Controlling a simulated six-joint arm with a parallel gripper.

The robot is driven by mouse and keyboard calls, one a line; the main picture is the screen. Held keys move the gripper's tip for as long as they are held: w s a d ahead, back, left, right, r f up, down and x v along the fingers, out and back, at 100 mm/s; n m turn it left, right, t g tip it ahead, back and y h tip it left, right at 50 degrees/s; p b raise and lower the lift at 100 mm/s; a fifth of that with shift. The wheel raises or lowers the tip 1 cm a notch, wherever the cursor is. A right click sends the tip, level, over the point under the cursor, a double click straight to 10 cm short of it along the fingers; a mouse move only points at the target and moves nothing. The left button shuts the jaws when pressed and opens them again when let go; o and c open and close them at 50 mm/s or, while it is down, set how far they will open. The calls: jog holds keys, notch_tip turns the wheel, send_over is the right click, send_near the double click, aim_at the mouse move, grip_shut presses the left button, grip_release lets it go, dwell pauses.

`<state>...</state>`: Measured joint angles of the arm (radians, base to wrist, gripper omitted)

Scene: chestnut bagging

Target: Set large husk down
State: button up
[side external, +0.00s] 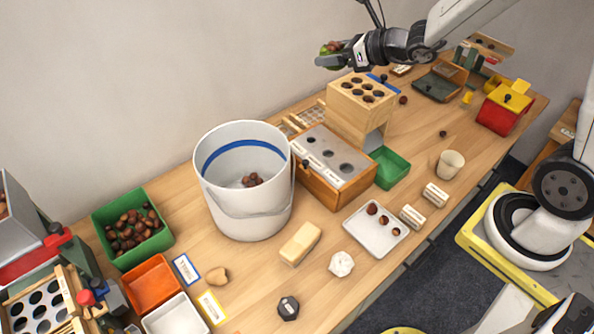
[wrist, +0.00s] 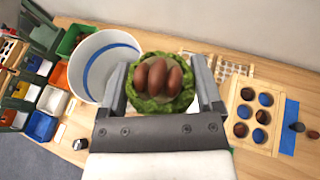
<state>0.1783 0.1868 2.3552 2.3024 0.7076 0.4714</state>
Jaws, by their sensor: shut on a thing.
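The large husk (wrist: 158,78) is a green, bumpy, open shell with three brown chestnuts showing in it. My gripper (wrist: 161,88) is shut on it, with one finger on each side. In the side external view my gripper (side external: 330,58) holds the husk (side external: 331,47) in the air at the upper middle, above the back of the table near the wall. It is close to a wooden block with round holes (side external: 345,102). The fingers hide part of the husk there.
A white bucket (side external: 240,215) with a few chestnuts stands left of centre. A sorting box with a grey holed top (side external: 325,150), a green bin (side external: 391,168) and a white tray (side external: 362,238) with small chestnuts are nearby. In the wrist view the holed block (wrist: 237,95) lies right of the husk.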

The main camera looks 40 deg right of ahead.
jog(key=s+a+f+n+g+y, duration=0.2)
jog(key=s+f+n+g+y, duration=0.75)
jog(key=f+n+g, duration=0.3)
jog(key=s+d+f+n+g+h, duration=0.8)
jog(key=s+d+n+g, duration=0.2)
jog(key=s+n+g, duration=0.3)
jog(key=s+d+f+n+t+h, duration=0.1)
jog(key=d+f+n+t+h, duration=0.15)
jog(key=d+n+h, duration=1.25)
jog(key=w+d+f+n+t+h, duration=0.4)
jog(key=w+d+f+n+t, duration=0.3)
jog(key=w+d+n+t, duration=0.2)
jog(key=shift+w+n+t, duration=1.2)
jog(key=shift+n+t, duration=0.45)
jog(key=shift+t, duration=0.75)
